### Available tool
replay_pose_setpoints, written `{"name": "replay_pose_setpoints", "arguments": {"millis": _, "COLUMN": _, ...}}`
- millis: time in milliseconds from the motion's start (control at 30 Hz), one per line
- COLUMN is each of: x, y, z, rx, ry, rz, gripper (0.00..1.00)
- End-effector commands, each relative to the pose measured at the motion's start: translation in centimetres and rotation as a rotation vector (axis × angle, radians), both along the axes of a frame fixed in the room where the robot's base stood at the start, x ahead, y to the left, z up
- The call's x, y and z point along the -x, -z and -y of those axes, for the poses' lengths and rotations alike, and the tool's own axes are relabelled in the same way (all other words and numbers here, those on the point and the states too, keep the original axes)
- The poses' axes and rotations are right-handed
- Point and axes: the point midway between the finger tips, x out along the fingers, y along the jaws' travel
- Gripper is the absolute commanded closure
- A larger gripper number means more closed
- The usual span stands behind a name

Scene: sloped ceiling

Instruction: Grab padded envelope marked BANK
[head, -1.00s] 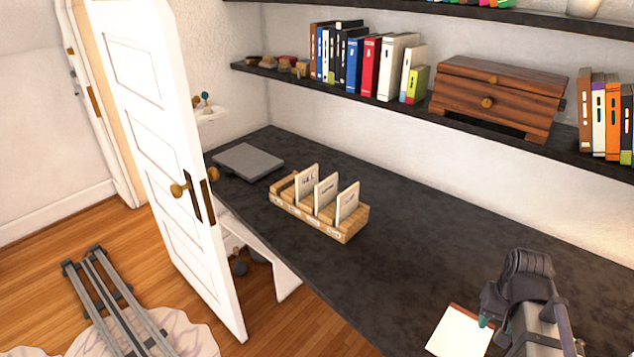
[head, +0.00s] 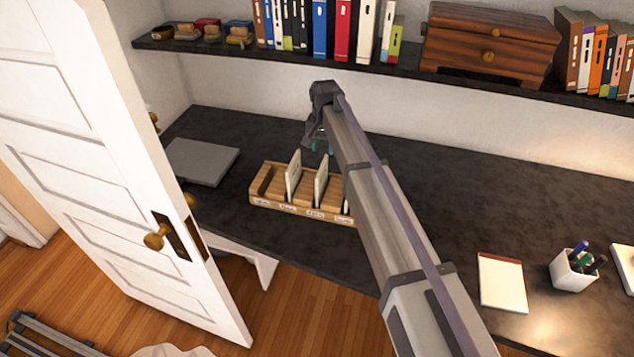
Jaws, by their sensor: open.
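A wooden sorter (head: 270,200) with several labelled slots stands on the dark desk. Two pale upright envelopes, a left one (head: 293,178) and a middle one (head: 321,184), stand in its slots. Their markings and the slot labels are too small to read, so I cannot tell which is marked BANK. A third pale piece (head: 346,194) shows only as a sliver, mostly hidden behind my arm. My gripper (head: 321,147) is open, with teal fingertips. It appears above and behind the sorter, apart from the envelopes, with nothing seen between its fingers.
A grey flat laptop-like slab (head: 201,161) lies left of the sorter. An open white door (head: 105,170) stands at the left front. A shelf (head: 400,72) with books and a wooden box (head: 488,46) runs above the desk. A notepad (head: 502,283) and pen cup (head: 574,270) are at the right.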

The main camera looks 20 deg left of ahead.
Motion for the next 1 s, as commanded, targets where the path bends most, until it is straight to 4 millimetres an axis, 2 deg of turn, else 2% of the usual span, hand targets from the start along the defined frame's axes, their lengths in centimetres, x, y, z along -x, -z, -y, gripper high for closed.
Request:
{"name": "replay_pose_setpoints", "arguments": {"millis": 33, "x": 0.0, "y": 1.4, "z": 0.0, "rx": 0.0, "ry": -0.001, "rz": 0.0, "gripper": 0.57}}
{"name": "replay_pose_setpoints", "arguments": {"millis": 200, "x": 0.0, "y": 5.1, "z": 0.0, "rx": 0.0, "ry": -0.002, "rz": 0.0, "gripper": 0.57}}
{"name": "replay_pose_setpoints", "arguments": {"millis": 467, "x": 0.0, "y": 6.0, "z": 0.0, "rx": 0.0, "ry": -0.003, "rz": 0.0, "gripper": 0.57}}
{"name": "replay_pose_setpoints", "arguments": {"millis": 700, "x": 0.1, "y": 10.6, "z": 0.2, "rx": 0.0, "ry": -0.003, "rz": 0.0, "gripper": 0.57}}
{"name": "replay_pose_setpoints", "arguments": {"millis": 967, "x": 0.1, "y": 10.5, "z": 0.2, "rx": 0.0, "ry": -0.003, "rz": 0.0, "gripper": 0.57}}
{"name": "replay_pose_setpoints", "arguments": {"millis": 1000, "x": 0.1, "y": 10.5, "z": 0.2, "rx": 0.0, "ry": -0.003, "rz": 0.0, "gripper": 0.6}}
